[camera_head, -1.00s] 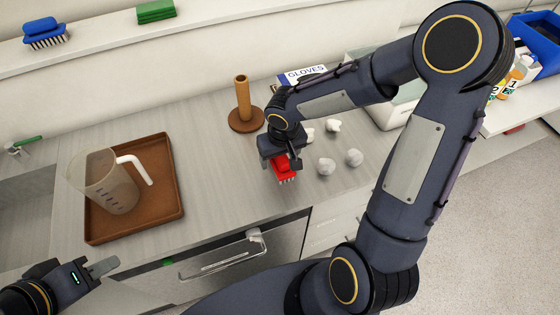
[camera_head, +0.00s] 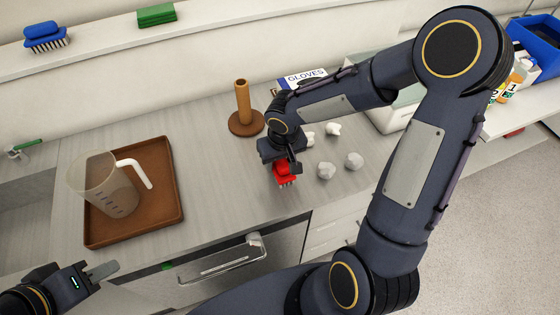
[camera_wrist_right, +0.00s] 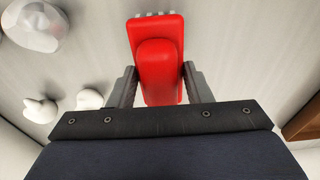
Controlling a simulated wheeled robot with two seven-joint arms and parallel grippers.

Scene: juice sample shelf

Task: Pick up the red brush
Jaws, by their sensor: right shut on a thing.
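The red brush (camera_head: 285,174) is at the front of the counter in the head view, with its bristles facing down. It also shows in the right wrist view (camera_wrist_right: 158,62), between the two fingers. My right gripper (camera_head: 284,163) is shut on its red handle from above. I cannot tell how far the bristles are from the counter. My left gripper (camera_head: 100,271) is empty at the lower left in the head view, away from the brush, and its finger gap is not clear.
Crumpled white pieces (camera_head: 326,170) lie right of the brush. A brown holder (camera_head: 243,112) with an upright post stands behind it. A jug (camera_head: 108,187) stands on a brown tray (camera_head: 164,219) at left. A blue brush (camera_head: 43,33) and green sponge (camera_head: 156,14) are on the shelf.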

